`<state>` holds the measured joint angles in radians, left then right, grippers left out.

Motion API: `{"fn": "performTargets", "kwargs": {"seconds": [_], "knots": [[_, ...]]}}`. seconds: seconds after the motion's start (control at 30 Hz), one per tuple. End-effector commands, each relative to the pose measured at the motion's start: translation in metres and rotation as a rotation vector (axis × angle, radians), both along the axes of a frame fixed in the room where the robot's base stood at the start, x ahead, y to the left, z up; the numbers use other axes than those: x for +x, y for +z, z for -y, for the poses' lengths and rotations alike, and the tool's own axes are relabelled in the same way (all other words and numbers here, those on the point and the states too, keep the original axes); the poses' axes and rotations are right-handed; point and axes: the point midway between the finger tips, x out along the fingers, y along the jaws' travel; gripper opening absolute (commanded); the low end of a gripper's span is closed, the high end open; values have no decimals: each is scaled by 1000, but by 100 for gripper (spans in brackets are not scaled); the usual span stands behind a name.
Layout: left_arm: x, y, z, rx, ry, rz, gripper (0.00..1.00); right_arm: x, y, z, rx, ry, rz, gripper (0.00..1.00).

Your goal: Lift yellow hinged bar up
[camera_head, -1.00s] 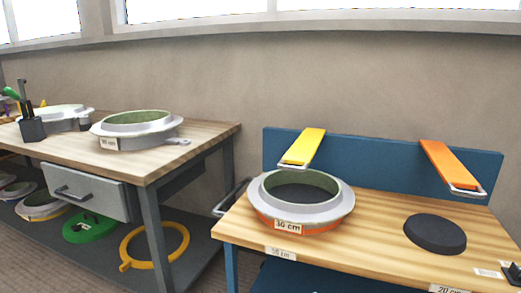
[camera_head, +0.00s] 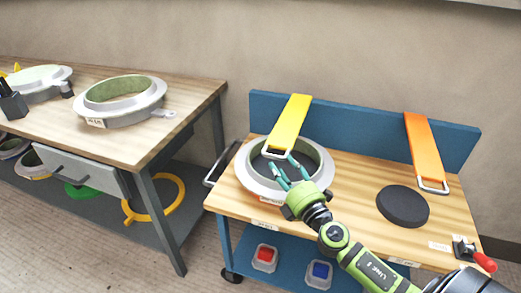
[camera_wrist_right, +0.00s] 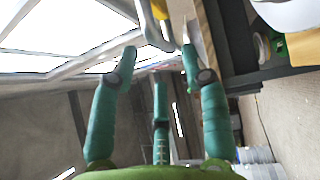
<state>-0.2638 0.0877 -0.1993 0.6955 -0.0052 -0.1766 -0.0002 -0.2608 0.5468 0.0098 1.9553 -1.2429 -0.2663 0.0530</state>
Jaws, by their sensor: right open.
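The yellow hinged bar (camera_head: 289,123) runs from the blue back panel toward the front, its free end over the grey ring mould (camera_head: 255,181). A metal loop handle (camera_head: 269,152) is at its free end. My right gripper (camera_head: 283,168) is open, with its green fingers over the mould just in front of the handle. In the right wrist view, the handle (camera_wrist_right: 151,25) and some yellow of the bar (camera_wrist_right: 159,9) show just beyond the fingertips of my right gripper (camera_wrist_right: 158,55). I see no grip on the handle. My left gripper is out of view.
An orange bar (camera_head: 424,148) with a similar handle is to the right, behind a black disc (camera_head: 403,206). A red-handled clamp (camera_head: 478,256) is at the right front edge. The wooden table (camera_head: 120,84) at left holds other moulds. Red and blue bins (camera_head: 320,274) are below.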

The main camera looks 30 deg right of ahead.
Motion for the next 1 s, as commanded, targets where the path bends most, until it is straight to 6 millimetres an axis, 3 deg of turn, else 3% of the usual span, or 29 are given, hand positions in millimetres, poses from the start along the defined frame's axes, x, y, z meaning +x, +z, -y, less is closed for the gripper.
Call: {"fn": "performTargets", "kwargs": {"seconds": [0.4,0.77,0.8,0.9,1.0], "knots": [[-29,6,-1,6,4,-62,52,54,7,3,2,1,1,46],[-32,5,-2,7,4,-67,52,61,7,3,3,3,-1,46],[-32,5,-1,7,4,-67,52,61,7,3,4,3,-1,42],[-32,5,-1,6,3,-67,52,61,7,3,4,3,-1,2],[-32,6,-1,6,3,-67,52,61,7,3,3,3,-1,0]]}}
